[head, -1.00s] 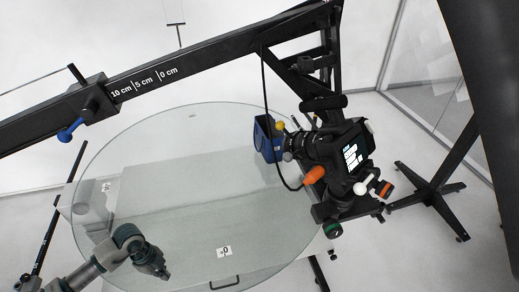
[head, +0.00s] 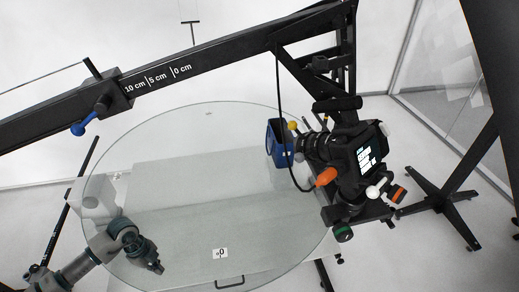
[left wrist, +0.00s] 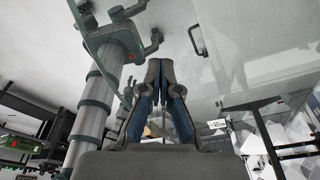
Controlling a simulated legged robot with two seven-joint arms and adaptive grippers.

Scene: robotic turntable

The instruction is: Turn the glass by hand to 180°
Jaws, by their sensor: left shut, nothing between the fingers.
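The glass (head: 265,215) is a large clear round disc, lying flat in the middle of the head view. A small white label reading 0 (head: 220,253) sits near its front edge. My left gripper (head: 158,268) is over the front left part of the glass, left of the label. In the left wrist view its two fingers (left wrist: 160,68) are closed together with nothing between them. Whether the fingertips touch the glass cannot be told. My right gripper is not in view.
A camera (head: 345,155) on a black mount stands at the right edge of the glass, beside a blue box (head: 280,143). A black boom with a cm scale (head: 200,65) crosses above. A black stand (head: 438,195) is on the floor at the right.

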